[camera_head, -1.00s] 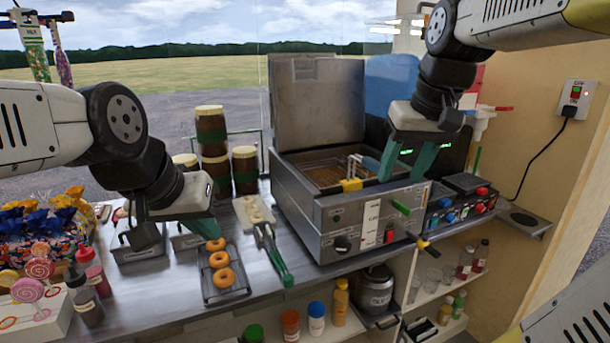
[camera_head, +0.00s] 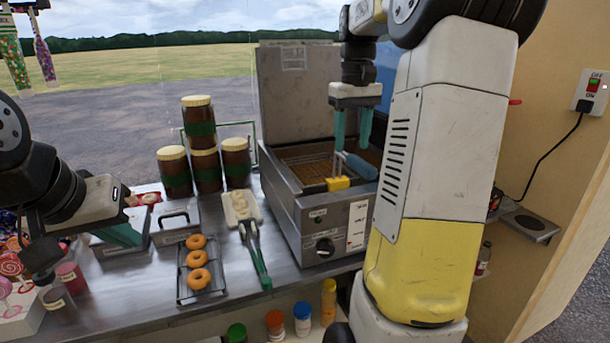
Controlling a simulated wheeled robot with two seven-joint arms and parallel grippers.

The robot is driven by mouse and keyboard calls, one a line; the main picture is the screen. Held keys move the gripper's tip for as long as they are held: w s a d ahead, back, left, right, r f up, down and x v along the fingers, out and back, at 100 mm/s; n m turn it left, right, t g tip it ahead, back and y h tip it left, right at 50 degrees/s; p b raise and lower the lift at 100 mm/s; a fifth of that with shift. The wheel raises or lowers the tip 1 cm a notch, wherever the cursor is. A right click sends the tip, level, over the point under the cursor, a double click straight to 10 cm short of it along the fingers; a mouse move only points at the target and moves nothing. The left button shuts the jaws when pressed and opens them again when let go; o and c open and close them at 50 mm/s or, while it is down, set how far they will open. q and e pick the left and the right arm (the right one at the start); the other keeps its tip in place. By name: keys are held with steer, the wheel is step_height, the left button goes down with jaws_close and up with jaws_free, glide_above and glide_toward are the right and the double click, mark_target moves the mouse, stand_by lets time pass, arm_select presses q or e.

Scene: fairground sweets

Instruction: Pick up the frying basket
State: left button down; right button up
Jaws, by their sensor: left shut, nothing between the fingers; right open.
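The frying basket (camera_head: 308,170) sits down in the fryer (camera_head: 300,215), under its raised lid (camera_head: 297,95). Its blue-grey handle (camera_head: 361,166) sticks up at the right of the well, near a yellow piece (camera_head: 338,184). My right gripper (camera_head: 352,143) points down with its green fingers open, just above the handle. I cannot tell whether a finger touches it. My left gripper (camera_head: 125,237) is shut and empty above the left part of the counter.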

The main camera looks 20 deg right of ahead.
steer(key=shift+s+f, duration=0.1)
steer(key=shift+f, duration=1.35)
jaws_close()
steer(key=shift+r, duration=0.1)
